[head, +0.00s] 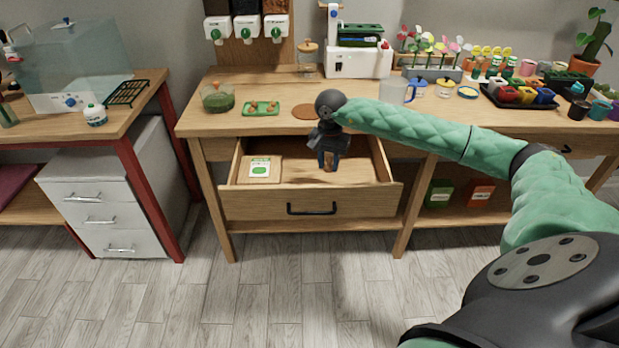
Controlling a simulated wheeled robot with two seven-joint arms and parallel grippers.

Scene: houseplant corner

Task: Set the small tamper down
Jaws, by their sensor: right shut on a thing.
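My right gripper (328,162) comes in from the right and points down over the open drawer (310,203). It is shut on a small brown thing between its fingertips, which I take to be the small tamper (328,167). Most of the tamper is hidden by the fingers, and I cannot tell whether it touches the drawer floor. My left gripper is not in view.
A seed packet (260,167) lies in the drawer's left part. On the table above are a round brown mat (305,112), a green tray (261,108), a glass bowl (217,97) and a clear jug (394,90). Potted things crowd the right side.

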